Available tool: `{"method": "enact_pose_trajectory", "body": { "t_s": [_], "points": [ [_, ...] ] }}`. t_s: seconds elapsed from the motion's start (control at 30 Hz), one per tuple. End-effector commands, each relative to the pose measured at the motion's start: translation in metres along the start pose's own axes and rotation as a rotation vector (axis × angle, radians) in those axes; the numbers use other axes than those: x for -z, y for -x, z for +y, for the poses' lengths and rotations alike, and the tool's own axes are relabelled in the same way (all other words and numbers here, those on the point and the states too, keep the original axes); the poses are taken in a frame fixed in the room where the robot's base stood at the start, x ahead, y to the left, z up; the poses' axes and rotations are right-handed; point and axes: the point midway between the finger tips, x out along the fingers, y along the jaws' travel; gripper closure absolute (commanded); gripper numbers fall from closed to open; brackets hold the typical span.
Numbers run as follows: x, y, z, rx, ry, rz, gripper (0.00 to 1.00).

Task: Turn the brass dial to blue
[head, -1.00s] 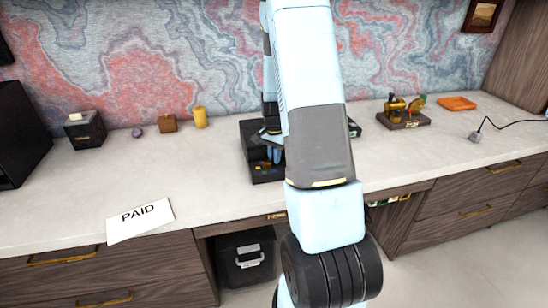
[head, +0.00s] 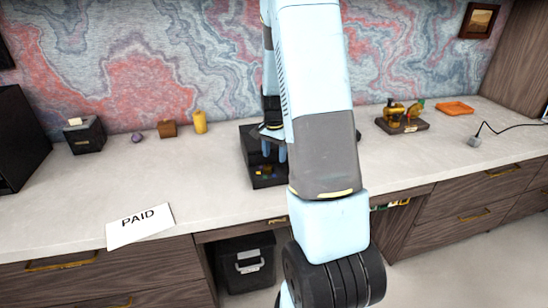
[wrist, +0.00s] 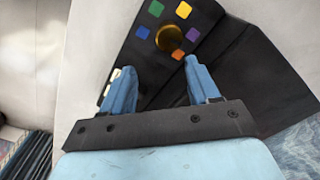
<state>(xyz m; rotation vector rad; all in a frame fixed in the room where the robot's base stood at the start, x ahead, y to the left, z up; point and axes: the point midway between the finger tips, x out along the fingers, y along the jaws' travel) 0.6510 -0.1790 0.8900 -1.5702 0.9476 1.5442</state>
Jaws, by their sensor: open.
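The brass dial (wrist: 169,39) is a round knob on the sloped face of a black box (wrist: 222,48). Around it in the wrist view are a blue square (wrist: 142,32), a green one (wrist: 156,8), a yellow-orange one (wrist: 184,10), a purple one (wrist: 193,34) and an orange one (wrist: 178,55). I cannot make out a pointer on the dial. My gripper (wrist: 158,70) is open and empty, its two blue fingers apart and short of the dial in that picture. In the head view my gripper (head: 273,152) is over the box (head: 262,184), and my arm hides part of it.
A PAID card (head: 140,225) lies at the front edge. A brass device (head: 400,118) stands right.

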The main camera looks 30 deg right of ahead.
Motion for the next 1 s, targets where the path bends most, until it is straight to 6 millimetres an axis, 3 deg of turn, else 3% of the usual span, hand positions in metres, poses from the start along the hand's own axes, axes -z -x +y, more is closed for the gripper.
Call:
{"method": "enact_pose_trajectory", "body": {
  "t_s": [1.0],
  "points": [
    [0.003,0.057,0.001,0.000,-0.002,0.003,0.40]
  ]
}}
